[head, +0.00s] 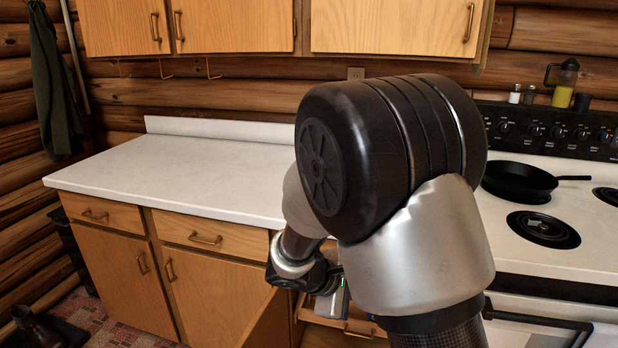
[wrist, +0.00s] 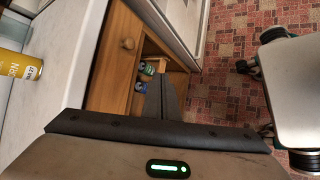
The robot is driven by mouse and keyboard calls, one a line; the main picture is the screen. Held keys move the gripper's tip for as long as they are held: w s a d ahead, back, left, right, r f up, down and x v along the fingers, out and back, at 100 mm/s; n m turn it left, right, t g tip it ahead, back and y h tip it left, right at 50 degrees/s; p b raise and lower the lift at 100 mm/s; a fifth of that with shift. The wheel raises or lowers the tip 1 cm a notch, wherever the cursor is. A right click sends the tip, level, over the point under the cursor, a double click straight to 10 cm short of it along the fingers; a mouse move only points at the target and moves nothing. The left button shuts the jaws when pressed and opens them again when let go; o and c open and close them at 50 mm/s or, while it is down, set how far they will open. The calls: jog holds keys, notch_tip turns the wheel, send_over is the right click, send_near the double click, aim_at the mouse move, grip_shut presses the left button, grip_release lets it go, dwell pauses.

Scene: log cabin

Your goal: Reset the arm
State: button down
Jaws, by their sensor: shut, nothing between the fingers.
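My arm rises in the middle of the head view and bends down toward the front of the counter. My gripper (wrist: 166,80) shows in the wrist view with its dark fingers pressed together and nothing between them. It points down beside the wooden cabinet fronts, in front of the counter edge. In the head view the gripper is mostly hidden behind my arm.
An open drawer (head: 338,323) lies below my arm; the wrist view shows small cans (wrist: 147,69) there. A yellow can (wrist: 18,66) is at the wrist view's left. The countertop (head: 180,176) looks clear at left. A pan (head: 519,181) sits on the stove (head: 560,262).

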jog(key=s+d+r+m+g+y, duration=0.1)
jog(key=s+d+r+m+y, duration=0.35)
jog(key=s+r+m, duration=0.55)
jog(key=s+a+r+m+t+y, duration=0.2)
jog(key=s+a+r+m+y, duration=0.15)
jog(key=s+r, duration=0.65)
notch_tip(320, 180, up, 19)
jog(key=s+p, duration=0.1)
jog(key=p, duration=2)
jog(key=shift+s+d+p, duration=0.15)
jog(key=shift+s+p, duration=0.15)
jog(key=shift+p, duration=0.1)
